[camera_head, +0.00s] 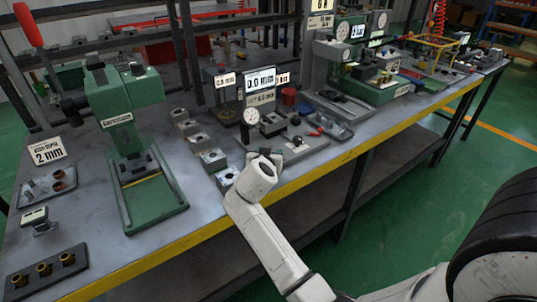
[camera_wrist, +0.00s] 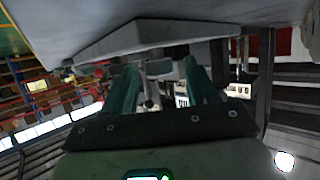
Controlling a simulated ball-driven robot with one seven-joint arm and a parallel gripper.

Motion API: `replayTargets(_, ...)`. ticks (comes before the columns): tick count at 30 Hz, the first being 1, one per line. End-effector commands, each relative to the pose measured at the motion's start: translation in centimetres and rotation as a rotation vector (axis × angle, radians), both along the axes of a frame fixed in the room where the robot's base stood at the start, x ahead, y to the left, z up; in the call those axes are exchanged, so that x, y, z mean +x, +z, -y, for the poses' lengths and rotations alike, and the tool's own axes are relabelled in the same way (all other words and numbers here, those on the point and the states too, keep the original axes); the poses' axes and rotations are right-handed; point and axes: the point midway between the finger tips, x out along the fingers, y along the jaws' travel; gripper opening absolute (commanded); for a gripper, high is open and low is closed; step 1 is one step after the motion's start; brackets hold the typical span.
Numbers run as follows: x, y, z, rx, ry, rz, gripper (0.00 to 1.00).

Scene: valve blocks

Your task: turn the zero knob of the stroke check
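The stroke check (camera_head: 305,150) is a grey plate near the front table edge, with a dial gauge (camera_head: 251,117) on a dark post and a sign reading 0.0 mm (camera_head: 260,81) behind it. A small round pale part (camera_head: 297,141) sits on the plate; I cannot tell if it is the zero knob. My gripper (camera_head: 264,157) is at the plate's front left, low over the table edge, and hides part of the plate. In the wrist view its two green fingers (camera_wrist: 161,70) stand apart, with nothing clearly held between them.
Several grey valve blocks (camera_head: 213,158) stand in a row left of my gripper. A green press (camera_head: 145,180) is farther left. A small tray (camera_head: 330,127) and red cup (camera_head: 289,96) are to the right and behind. The yellow table edge (camera_head: 340,162) runs in front.

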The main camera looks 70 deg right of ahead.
Motion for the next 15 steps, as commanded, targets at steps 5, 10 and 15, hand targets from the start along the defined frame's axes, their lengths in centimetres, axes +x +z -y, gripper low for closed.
replayTargets(5, 0.0, 0.0, 0.0, 0.0, -0.001, 0.0, 0.59)
replayTargets(10, -0.2, 0.2, -0.6, 0.0, 0.0, -0.001, 0.59)
replayTargets(15, -0.8, 1.2, -2.9, -0.001, 0.003, 0.0, 0.59)
